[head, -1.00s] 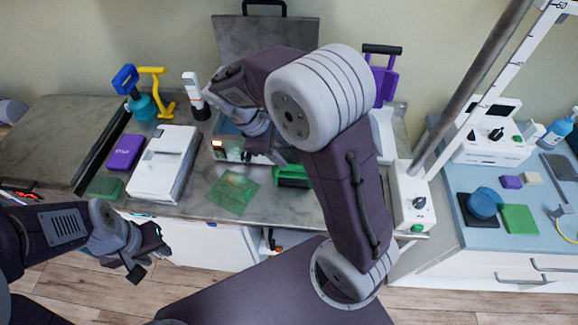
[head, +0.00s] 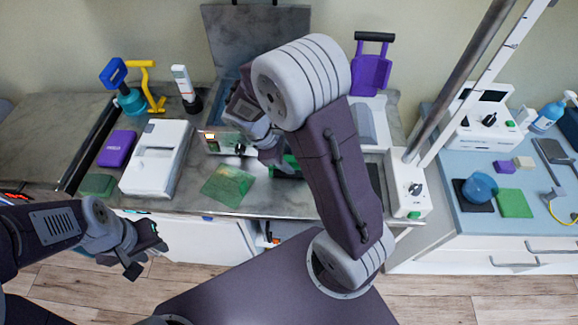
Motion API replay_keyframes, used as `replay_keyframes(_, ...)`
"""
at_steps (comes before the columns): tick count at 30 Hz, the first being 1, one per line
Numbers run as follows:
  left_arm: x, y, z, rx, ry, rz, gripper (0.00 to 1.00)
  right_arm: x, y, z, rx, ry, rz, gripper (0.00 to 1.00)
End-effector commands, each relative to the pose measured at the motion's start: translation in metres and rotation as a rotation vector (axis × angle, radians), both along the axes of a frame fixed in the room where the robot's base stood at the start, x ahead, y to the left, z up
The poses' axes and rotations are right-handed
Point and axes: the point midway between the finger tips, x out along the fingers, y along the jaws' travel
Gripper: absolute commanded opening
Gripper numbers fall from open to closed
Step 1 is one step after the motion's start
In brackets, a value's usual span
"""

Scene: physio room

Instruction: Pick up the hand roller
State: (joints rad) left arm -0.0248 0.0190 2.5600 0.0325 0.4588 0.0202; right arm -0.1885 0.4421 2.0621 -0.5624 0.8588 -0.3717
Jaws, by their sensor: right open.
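My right gripper (head: 272,156) is open above the middle of the grey counter, partly hidden by my own arm. A green and black item (head: 289,165), possibly the hand roller, lies on the counter just beside and below its fingers. My arm covers much of this item, so I cannot tell its full shape or whether the fingers touch it. Nothing shows held in the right gripper. My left gripper (head: 141,251) is empty, with its fingers apart, in front of the counter's front edge at the left.
On the counter (head: 200,202) are a translucent green sheet (head: 228,185), a white device (head: 157,158), a purple box (head: 117,148), a green block (head: 98,185) and a blue-and-teal tool (head: 127,98) beside a yellow handle (head: 149,85). A purple black-handled item (head: 371,73) stands behind.

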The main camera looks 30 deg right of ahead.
Motion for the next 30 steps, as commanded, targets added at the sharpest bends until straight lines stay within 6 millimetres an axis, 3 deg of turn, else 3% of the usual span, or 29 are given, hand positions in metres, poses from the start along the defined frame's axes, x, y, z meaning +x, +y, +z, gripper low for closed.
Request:
replay_keyframes(3,0.0,0.0,0.0,0.0,0.0,0.0,0.36,0.0,0.0,0.001,0.001,-0.001,0.0,0.45)
replay_keyframes(8,0.0,0.0,0.0,0.0,0.0,0.0,0.36,0.0,0.0,0.001,0.001,-0.001,0.0,0.01)
replay_keyframes(20,0.0,0.0,0.001,0.0,0.0,0.0,0.36,0.001,0.0,0.005,0.001,-0.003,0.001,0.0)
replay_keyframes(28,0.0,0.0,0.008,0.0,0.0,0.0,0.36,0.002,0.001,0.046,0.001,-0.008,0.0,0.0)
replay_keyframes(30,0.0,0.0,0.005,0.0,0.0,0.0,0.36,-0.015,0.001,0.052,0.0,-0.004,0.003,0.0)
